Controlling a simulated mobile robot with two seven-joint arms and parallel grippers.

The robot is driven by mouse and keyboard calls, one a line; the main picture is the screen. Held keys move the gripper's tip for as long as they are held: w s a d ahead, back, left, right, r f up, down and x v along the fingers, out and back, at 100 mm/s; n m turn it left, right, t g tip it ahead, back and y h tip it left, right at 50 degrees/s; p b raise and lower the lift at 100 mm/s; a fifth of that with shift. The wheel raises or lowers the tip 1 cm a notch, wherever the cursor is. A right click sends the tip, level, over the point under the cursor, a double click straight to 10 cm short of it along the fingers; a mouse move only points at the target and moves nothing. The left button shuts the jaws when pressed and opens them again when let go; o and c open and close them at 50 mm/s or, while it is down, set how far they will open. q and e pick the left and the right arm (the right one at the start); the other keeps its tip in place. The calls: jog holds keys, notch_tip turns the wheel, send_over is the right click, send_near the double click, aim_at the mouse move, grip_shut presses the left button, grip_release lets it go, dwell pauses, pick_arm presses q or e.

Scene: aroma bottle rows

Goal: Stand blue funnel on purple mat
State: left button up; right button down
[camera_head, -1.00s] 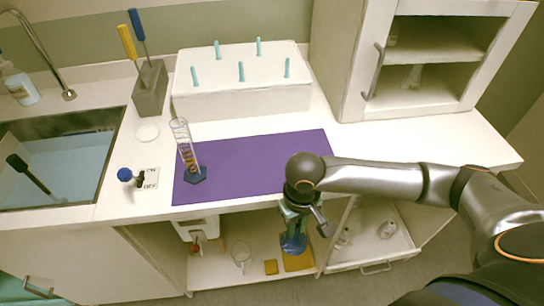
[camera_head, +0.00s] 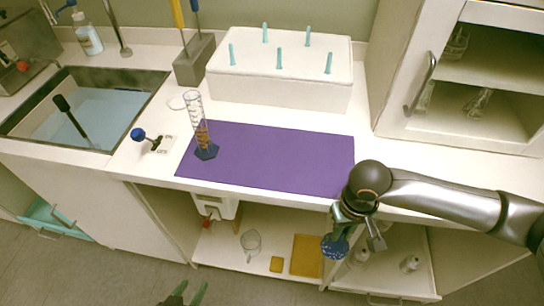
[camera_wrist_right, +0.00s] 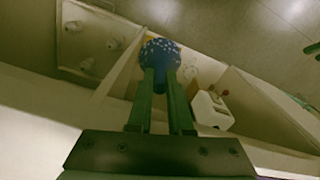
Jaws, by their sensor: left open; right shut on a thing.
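The blue funnel (camera_head: 334,248) is in my right gripper (camera_head: 343,226), in front of the counter and below its top. In the right wrist view the funnel (camera_wrist_right: 160,54) is between the fingertips, its speckled wide part facing away from the gripper. My right gripper (camera_wrist_right: 160,88) is shut on its narrow part. The purple mat (camera_head: 270,157) lies flat on the counter, behind and to the left of the funnel. My left gripper (camera_head: 190,293) shows only its green fingers at the bottom edge, open and empty.
A clear cylinder with a blue foot (camera_head: 205,152) stands on the mat's left end. A white box with teal pegs (camera_head: 280,85) stands behind the mat. The mat's middle and right are clear. An open shelf (camera_head: 270,240) is below the counter.

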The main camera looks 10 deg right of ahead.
jog(key=shift+d, duration=0.25)
